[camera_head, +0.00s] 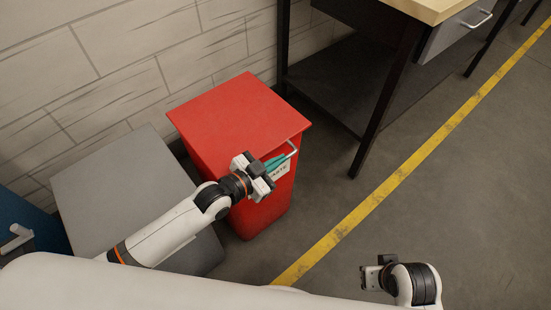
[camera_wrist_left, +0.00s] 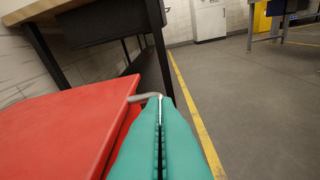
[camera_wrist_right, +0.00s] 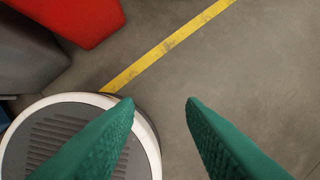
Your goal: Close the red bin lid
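The red bin (camera_head: 262,212) stands against the wall, with a white label partly hidden on its front. Its red lid (camera_head: 235,115) covers the top and looks flat or nearly so; I cannot tell whether a small gap is left. The lid also fills the left side of the left wrist view (camera_wrist_left: 60,125). A pale bar handle (camera_head: 293,148) sticks out at the front. My left gripper (camera_head: 275,161) is at this handle, its teal fingers nearly together with the bar (camera_wrist_left: 147,97) running in between their tips. My right gripper (camera_head: 372,277) is open and empty, low over the floor.
A grey bin (camera_head: 115,185) stands left of the red bin, under my left arm. A workbench with dark legs (camera_head: 385,100) stands close on the right. The floor (camera_head: 450,190) beyond the yellow line (camera_head: 400,175) is clear.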

